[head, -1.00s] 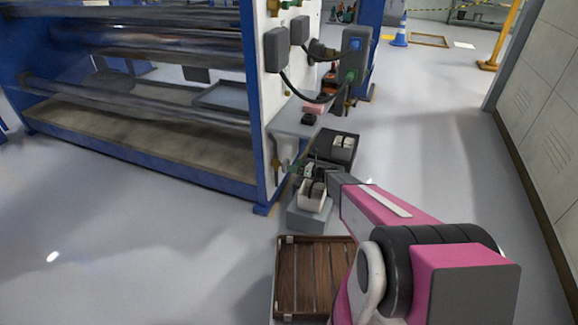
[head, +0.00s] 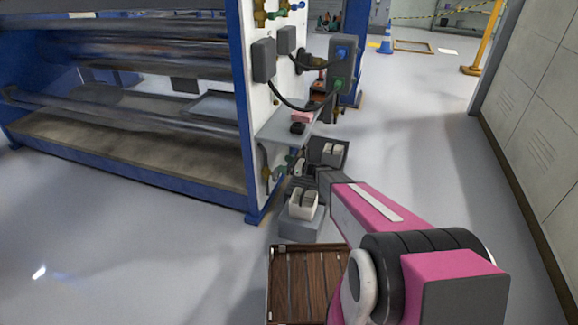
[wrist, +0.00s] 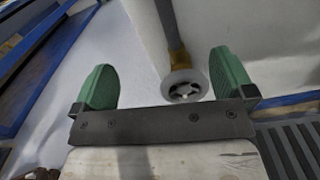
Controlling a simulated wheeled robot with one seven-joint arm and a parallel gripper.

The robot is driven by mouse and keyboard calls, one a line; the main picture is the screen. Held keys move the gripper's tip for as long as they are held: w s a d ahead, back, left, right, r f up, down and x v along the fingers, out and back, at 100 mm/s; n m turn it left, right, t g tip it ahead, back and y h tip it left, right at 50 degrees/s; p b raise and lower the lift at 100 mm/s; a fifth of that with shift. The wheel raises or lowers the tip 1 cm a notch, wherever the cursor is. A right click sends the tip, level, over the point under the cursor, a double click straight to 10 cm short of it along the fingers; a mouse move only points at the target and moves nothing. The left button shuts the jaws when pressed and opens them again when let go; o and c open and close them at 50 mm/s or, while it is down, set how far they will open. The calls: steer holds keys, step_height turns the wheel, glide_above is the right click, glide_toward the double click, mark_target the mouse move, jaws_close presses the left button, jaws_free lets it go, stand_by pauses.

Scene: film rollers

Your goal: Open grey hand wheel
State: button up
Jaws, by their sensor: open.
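The grey hand wheel (wrist: 185,86) shows in the wrist view as a pale round wheel with dark openings between its spokes. It sits at the end of a grey pipe with a brass-coloured fitting (wrist: 179,58). My gripper (wrist: 162,62) is open, with its two green fingers apart. The wheel appears between the fingers in the picture, nearer the right one; I cannot tell whether they touch. In the head view my gripper (head: 287,165) is low beside the white machine panel, partly hidden by my arm. The wheel is too small to make out clearly there.
The white panel (head: 254,110) carries grey boxes and cables, with a grey shelf (head: 284,129) above my gripper. Grey-white boxes (head: 303,204) and a wooden crate (head: 307,285) stand below. Blue machine frame (head: 130,165) lies left. Floor is clear to the right.

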steer(key=s+a+r+n, duration=0.1)
steer(key=s+a+n, duration=0.2)
steer(key=a+n, duration=0.3)
steer(key=s+a+n, duration=0.3)
steer(key=a+n, duration=0.4)
steer(key=n, duration=0.3)
steer(key=shift+s+r+n, duration=0.3)
steer(key=shift+s+r, duration=0.05)
steer(key=shift+r, duration=0.05)
steer(key=s+d+r+n+g+h, duration=0.2)
steer(key=s+d+h, duration=0.3)
steer(key=s+d, duration=0.3)
steer(key=s+d+r+n+g+h, duration=0.2)
steer(key=s+d+r+h, duration=0.2)
steer(key=d, duration=0.9)
steer(key=s+d+r+n+g+h, duration=0.2)
steer(key=s+d+r+n+h, duration=0.1)
steer(key=s+d+h, duration=0.5)
steer(key=s+d, duration=0.2)
steer(key=s, duration=0.2)
steer(key=shift+d+r, duration=0.15)
steer(key=shift+r, duration=0.15)
steer(key=shift+s, duration=0.1)
